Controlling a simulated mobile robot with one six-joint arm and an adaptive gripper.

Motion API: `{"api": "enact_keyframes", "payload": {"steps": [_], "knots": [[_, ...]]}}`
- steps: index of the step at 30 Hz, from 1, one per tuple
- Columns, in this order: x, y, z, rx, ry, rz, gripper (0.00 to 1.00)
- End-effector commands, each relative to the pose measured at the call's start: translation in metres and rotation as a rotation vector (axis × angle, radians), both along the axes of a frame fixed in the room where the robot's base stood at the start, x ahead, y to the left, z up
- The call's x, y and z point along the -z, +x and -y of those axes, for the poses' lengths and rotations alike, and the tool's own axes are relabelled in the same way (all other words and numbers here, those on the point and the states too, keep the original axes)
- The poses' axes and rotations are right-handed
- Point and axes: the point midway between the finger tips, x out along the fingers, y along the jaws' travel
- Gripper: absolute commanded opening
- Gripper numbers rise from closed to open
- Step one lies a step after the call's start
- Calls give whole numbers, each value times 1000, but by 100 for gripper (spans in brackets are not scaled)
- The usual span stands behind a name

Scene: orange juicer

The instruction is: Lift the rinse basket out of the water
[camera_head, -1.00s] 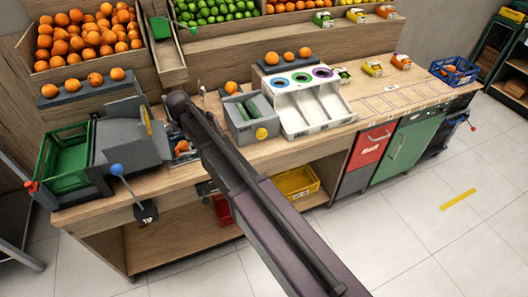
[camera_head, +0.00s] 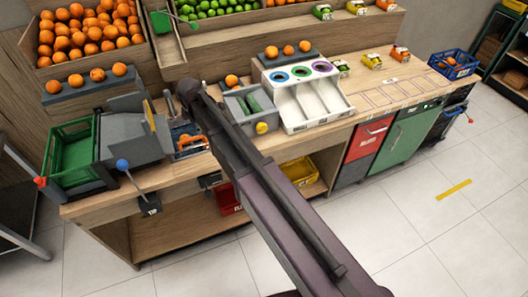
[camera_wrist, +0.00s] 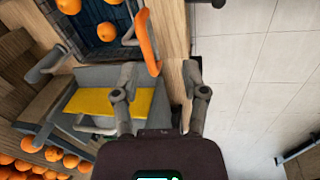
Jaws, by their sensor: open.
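The rinse basket (camera_head: 190,143) shows by its orange handle at the blue-edged water basin (camera_head: 178,131), left of my arm in the head view. In the wrist view the orange handle (camera_wrist: 147,42) stands ahead of the fingers, beside the basin, where several oranges (camera_wrist: 107,31) show. My gripper (camera_wrist: 160,68) is open and empty, its two fingers apart. The handle lies just beyond the fingertips in the picture, slightly left of their middle; contact is not seen. In the head view my arm hides the gripper. The basket's lower part is hard to make out.
A grey machine with a yellow panel (camera_wrist: 108,101) stands close beside the left finger. A green crate (camera_head: 73,152) is at the counter's left end. A grey unit with a yellow knob (camera_head: 261,128) and a white sorting bin (camera_head: 308,101) stand right of my arm.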

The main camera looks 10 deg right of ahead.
Motion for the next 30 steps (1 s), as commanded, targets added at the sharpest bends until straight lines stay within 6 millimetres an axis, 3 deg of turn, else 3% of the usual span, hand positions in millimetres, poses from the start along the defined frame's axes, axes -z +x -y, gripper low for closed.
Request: {"api": "enact_keyframes", "payload": {"steps": [30], "knots": [[30,-50,133,587,54,-72,57]]}}
